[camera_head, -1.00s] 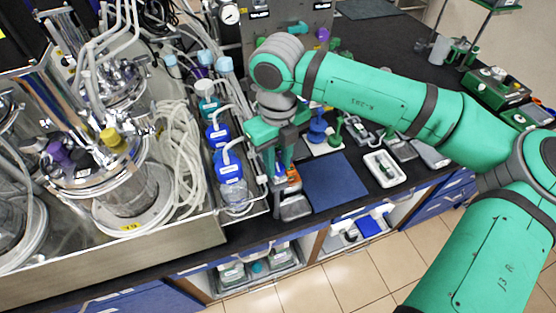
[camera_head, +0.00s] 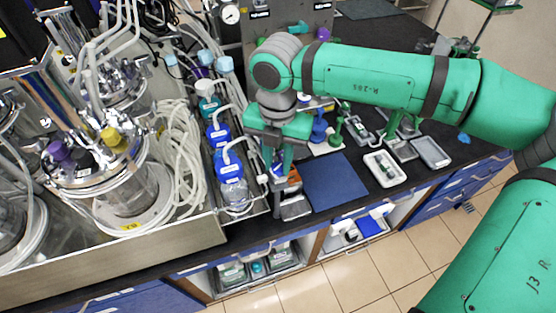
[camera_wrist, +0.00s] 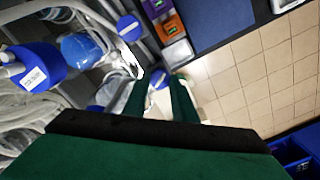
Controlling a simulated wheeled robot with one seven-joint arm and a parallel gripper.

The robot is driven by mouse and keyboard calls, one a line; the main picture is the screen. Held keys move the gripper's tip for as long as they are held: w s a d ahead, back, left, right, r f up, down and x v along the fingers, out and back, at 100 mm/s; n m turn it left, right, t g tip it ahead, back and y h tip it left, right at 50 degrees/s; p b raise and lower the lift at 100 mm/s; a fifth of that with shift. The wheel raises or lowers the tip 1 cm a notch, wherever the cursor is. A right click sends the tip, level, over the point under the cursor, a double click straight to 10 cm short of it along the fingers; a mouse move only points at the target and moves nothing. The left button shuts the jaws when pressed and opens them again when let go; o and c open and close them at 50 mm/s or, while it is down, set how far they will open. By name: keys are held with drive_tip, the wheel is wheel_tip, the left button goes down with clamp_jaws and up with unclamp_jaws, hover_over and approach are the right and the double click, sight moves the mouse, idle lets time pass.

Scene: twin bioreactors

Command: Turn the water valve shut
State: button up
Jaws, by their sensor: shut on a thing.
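My gripper (camera_head: 277,176) points down at the front right corner of the metal bottle tray, beside the blue-capped bottles. In the wrist view its two green fingers (camera_wrist: 160,90) stand a little apart, with a small blue part between their tips. I take this blue part to be the handle of the water valve (camera_wrist: 158,77). The fingers are closed on it. In the head view the valve is mostly hidden behind the fingers, so its exact angle cannot be told.
Blue-capped bottles (camera_head: 231,168) with hoses stand close on the left. Small orange and grey boxes (camera_head: 293,205) sit just right of the gripper. A dark blue mat (camera_head: 335,182) lies clear on the bench. A white tray (camera_head: 384,168) is farther right.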

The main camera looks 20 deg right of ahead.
drive_tip(key=m, duration=0.5)
drive_tip(key=shift+w+m, duration=0.1)
drive_tip(key=shift+m, duration=0.3)
idle(0.4)
drive_tip(key=o, duration=1)
drive_tip(key=shift+o, duration=0.2)
